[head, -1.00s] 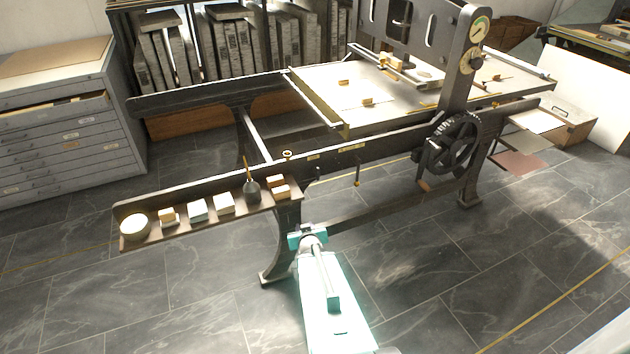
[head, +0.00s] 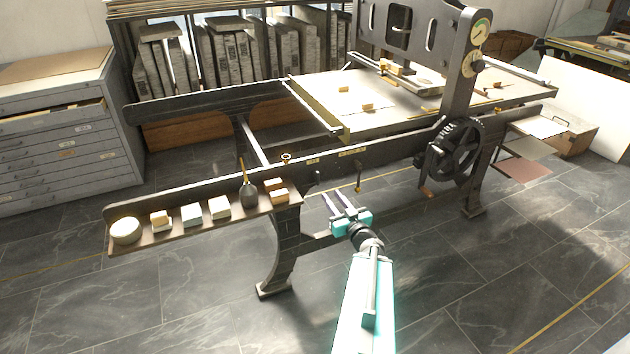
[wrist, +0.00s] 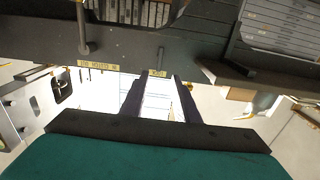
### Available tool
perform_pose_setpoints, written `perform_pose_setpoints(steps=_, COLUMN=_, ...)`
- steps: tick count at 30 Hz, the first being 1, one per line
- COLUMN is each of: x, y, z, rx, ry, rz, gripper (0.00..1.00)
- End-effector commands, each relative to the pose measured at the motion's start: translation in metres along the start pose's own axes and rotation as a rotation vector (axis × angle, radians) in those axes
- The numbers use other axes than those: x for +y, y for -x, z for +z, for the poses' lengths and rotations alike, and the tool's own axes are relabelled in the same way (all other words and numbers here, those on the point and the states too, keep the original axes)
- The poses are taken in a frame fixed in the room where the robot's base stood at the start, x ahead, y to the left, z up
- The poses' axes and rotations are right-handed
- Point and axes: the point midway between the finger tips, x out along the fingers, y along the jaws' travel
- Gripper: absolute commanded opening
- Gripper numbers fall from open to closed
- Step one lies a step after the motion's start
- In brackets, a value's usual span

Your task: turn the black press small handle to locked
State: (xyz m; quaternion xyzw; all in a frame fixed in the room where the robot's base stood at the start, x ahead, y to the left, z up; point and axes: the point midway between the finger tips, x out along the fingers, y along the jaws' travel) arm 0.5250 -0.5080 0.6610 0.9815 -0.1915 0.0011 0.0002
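The black press (head: 420,160) has a dark side rail with two handles on it. The small handle (head: 317,176) is a short dark lever pointing down below a small yellow label. In the wrist view, which looks upside down, the small handle (wrist: 160,57) stands beside its label, just beyond the fingertips. My gripper (head: 332,195) is just below and in front of the small handle. Its fingers (wrist: 159,76) are apart with nothing between them, and do not appear to touch the handle.
A longer handle with a brass end (head: 358,178) hangs right of the small handle; it also shows in the wrist view (wrist: 84,32). A spoked wheel (head: 455,150) is farther right. The floor in front is clear.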

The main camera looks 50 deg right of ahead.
Motion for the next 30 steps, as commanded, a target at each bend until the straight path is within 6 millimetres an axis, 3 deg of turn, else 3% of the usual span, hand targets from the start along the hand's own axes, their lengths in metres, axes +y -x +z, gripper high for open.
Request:
perform_pose_setpoints(steps=14, x=-0.001, y=-0.007, z=0.003, rx=-0.002, ry=0.001, rz=0.0, gripper=0.28)
perform_pose_setpoints(steps=30, x=0.0, y=-0.052, z=0.002, rx=-0.002, ry=0.0, rz=-0.001, gripper=0.28)
